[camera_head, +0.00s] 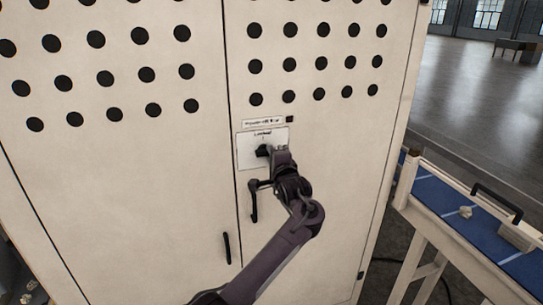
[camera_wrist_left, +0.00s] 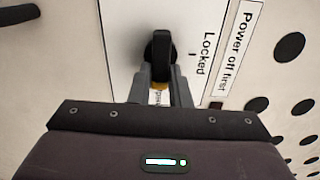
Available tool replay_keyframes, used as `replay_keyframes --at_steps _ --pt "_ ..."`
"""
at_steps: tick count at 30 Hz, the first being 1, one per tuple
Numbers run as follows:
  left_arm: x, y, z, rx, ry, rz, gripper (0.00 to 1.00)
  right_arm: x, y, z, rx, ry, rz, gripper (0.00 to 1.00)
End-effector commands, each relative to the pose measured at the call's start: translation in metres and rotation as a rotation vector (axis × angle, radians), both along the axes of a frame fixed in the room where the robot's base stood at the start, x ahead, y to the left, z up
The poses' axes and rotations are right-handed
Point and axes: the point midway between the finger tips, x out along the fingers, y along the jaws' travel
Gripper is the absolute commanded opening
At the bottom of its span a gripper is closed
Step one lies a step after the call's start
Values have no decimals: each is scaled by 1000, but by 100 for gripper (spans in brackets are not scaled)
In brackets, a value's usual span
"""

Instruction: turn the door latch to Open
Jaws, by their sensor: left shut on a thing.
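The black door latch (camera_head: 262,151) sits on a white plate (camera_head: 246,160) on the right door of a pale cabinet. In the left wrist view the latch (camera_wrist_left: 161,48) lies lengthwise up and down the picture. The printed word "Locked" (camera_wrist_left: 207,53) and its tick are to its right. Another label (camera_wrist_left: 158,97), mostly hidden by the fingers, is below the latch. My left gripper (camera_head: 274,153) is shut on the latch; its grey fingers (camera_wrist_left: 160,78) are on either side of it. Which mark the latch points to is not clear. My right gripper is not in view.
A sign "Power off first" (camera_wrist_left: 233,48) is beside the plate. Dark handles (camera_head: 254,205) (camera_head: 227,248) stick out below the latch near the door seam. A blue-topped conveyor bench (camera_head: 460,218) stands close to the cabinet's right side. Open floor (camera_head: 470,90) is behind it.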

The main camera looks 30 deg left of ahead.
Motion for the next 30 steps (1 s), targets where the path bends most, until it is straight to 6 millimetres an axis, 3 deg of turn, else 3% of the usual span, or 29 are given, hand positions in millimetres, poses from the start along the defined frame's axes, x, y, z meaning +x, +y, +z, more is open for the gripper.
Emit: replay_keyframes --at_steps 5,6,11,17,22,30 --pt "0 0 -1 -1 2 1 0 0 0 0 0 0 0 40" --pt "0 0 -1 -1 2 1 19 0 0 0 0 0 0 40" --pt "0 0 -1 -2 1 1 40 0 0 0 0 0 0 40" --pt "0 0 -1 -2 -1 0 42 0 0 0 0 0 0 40" --pt "0 0 0 -2 -2 0 63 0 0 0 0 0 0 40" --pt "0 0 0 -2 -2 0 64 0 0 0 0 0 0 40"
